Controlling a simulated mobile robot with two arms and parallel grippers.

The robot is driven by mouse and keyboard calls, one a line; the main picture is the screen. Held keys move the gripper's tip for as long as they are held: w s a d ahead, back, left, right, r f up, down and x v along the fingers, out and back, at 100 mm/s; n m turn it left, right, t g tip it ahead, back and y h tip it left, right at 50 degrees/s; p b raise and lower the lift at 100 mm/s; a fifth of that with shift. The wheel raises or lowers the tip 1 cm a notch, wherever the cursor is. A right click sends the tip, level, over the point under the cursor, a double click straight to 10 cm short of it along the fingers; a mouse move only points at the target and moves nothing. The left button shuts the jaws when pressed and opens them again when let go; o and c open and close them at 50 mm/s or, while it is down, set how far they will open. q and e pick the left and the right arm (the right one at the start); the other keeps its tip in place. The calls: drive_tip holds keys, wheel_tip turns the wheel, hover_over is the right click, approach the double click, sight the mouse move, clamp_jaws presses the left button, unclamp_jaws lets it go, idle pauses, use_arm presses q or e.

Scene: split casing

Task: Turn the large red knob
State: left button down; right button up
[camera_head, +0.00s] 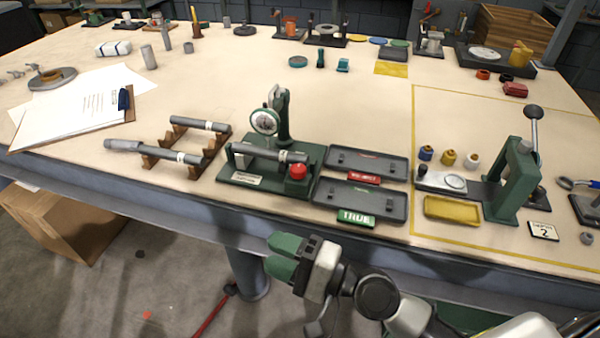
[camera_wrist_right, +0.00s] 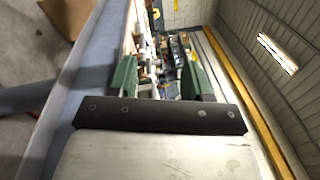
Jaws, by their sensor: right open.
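The large red knob (camera_head: 297,171) sits at the front right corner of a green gauge fixture (camera_head: 250,182) on the workbench. A round dial gauge (camera_head: 265,122) stands on this fixture, and a grey shaft (camera_head: 270,153) lies across it behind the knob. My right gripper (camera_head: 282,257) has green fingers and is in front of the bench edge, below and apart from the knob. In the right wrist view its two fingers (camera_wrist_right: 160,78) are spread with nothing held between them. The knob cannot be made out in that view. My left gripper does not show.
Two dark trays with red (camera_head: 364,178) and green (camera_head: 356,218) labels lie right of the fixture. A wooden rack (camera_head: 205,150) with grey shafts is on its left. A green lever press (camera_head: 514,180) stands farther right. The bench's front edge (camera_head: 180,212) lies between gripper and fixture.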

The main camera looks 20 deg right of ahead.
drive_tip(key=w+d+r+m+t+h, duration=0.1)
drive_tip(key=w+d+m+t+h, duration=0.3)
drive_tip(key=m, duration=0.6)
drive_tip(key=m+t+h, duration=0.2)
drive_tip(key=m+h, duration=0.5)
drive_tip(key=m, duration=0.6)
approach(302, 173)
drive_tip(key=shift+w+a+r, duration=0.15)
drive_tip(key=shift+r, duration=0.1)
drive_tip(key=x, duration=1)
drive_tip(key=shift+w+f, duration=0.2)
drive_tip(key=shift+w, duration=0.15)
drive_tip(key=shift+c, duration=0.2)
